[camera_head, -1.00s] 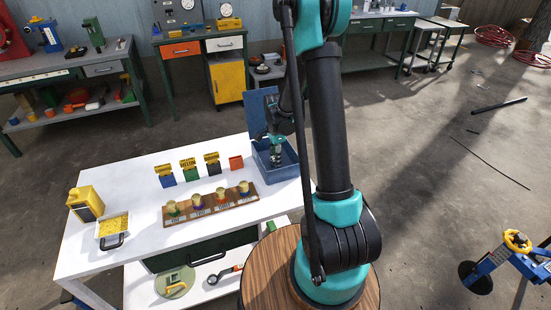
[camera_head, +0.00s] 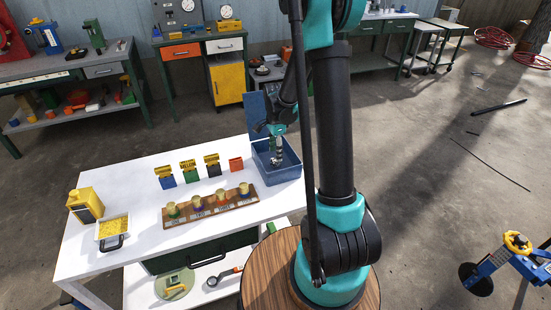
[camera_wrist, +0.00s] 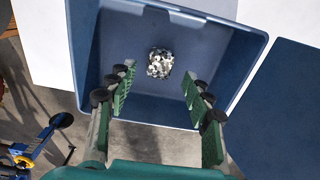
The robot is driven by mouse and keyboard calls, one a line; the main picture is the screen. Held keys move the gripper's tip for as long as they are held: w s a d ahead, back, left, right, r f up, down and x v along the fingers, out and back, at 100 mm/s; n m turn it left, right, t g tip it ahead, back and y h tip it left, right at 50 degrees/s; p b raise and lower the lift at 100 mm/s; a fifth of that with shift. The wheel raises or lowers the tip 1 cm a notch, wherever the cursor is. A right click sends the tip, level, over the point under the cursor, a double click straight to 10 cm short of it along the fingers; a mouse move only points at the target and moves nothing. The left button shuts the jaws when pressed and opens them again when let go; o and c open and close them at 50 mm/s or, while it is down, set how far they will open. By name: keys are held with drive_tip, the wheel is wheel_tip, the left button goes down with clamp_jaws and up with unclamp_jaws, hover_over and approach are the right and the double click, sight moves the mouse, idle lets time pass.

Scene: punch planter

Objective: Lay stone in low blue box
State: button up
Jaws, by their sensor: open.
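The low blue box (camera_head: 287,172) stands at the right end of the white table, its lid raised at the back. In the wrist view the box (camera_wrist: 95,45) fills the upper middle. A speckled grey-white stone (camera_wrist: 160,63) lies on the box floor, apart from the walls. My gripper (camera_wrist: 158,90) is open, with its green-padded fingers spread to either side below the stone and nothing between them. In the head view my gripper (camera_head: 277,157) is over the box, pointing down; the stone is hard to make out there.
A wooden rack (camera_head: 228,203) with several knobbed pieces lies left of the box. A yellow container (camera_head: 86,205) and a tray of yellow bits (camera_head: 113,230) are at the table's left end.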

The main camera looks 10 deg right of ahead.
wheel_tip(320, 180, up, 7)
drive_tip(key=s+d+n+t, duration=0.2)
drive_tip(key=s+n, duration=0.6)
drive_tip(key=s, duration=0.3)
drive_tip(key=s+d+n+t, duration=0.2)
drive_tip(key=s+n, duration=0.5)
drive_tip(key=s, duration=0.5)
drive_tip(key=shift+f+n, duration=0.3)
drive_tip(key=shift+n, duration=0.1)
